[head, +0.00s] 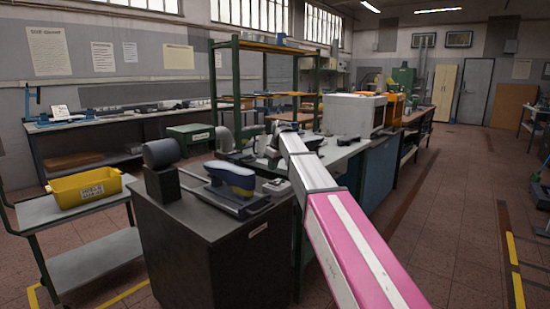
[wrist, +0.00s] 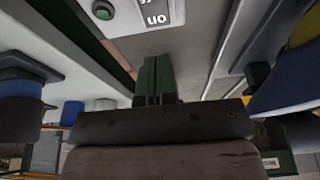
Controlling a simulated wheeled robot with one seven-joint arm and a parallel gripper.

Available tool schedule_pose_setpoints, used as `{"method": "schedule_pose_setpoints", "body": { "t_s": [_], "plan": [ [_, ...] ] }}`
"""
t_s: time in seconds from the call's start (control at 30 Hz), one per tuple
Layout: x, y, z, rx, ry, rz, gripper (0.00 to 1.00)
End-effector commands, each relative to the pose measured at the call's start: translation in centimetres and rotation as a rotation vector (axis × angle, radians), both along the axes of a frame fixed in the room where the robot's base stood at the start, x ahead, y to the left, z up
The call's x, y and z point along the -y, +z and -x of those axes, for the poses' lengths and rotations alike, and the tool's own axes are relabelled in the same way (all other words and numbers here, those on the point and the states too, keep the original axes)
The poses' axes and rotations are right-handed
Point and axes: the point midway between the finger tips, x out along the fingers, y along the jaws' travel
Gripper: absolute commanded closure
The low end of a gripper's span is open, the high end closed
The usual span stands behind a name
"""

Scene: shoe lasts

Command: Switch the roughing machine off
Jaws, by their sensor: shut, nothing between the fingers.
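In the head view, a dark cabinet (head: 225,250) stands at front left, with a dark rounded machine head (head: 162,153) on its left side. I take this to be the roughing machine. A small pale box (head: 277,186) sits near the cabinet top's right edge. In the wrist view, a light switch plate (wrist: 150,12) shows at the top edge, cut off, with a green button (wrist: 103,10) and lettering like "ON", upside down. No other button shows. My gripper (wrist: 158,65) is shut and empty, its green fingers apart from the button in the picture.
A blue-topped shoe last (head: 230,178) on a dark stand is on the cabinet. A yellow bin (head: 87,188) sits on a trolley at the left. A white machine (head: 354,115) stands on the bench behind. The floor at the right is open.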

Motion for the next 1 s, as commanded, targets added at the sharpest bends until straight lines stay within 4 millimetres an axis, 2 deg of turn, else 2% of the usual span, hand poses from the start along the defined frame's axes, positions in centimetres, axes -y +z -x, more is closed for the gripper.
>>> {"method": "schedule_pose_setpoints", "body": {
  "t_s": [0.1,0.3,0.77,1.0],
  "plan": [
    [-0.2,-2.0,-0.1,0.000,0.000,0.000,1.00],
    [-0.2,-4.0,-0.1,0.001,0.000,0.000,1.00],
    [-0.2,-4.6,-0.1,0.001,0.000,0.000,1.00],
    [-0.3,-5.3,-0.3,-0.045,0.001,0.059,1.00]
  ]
}}
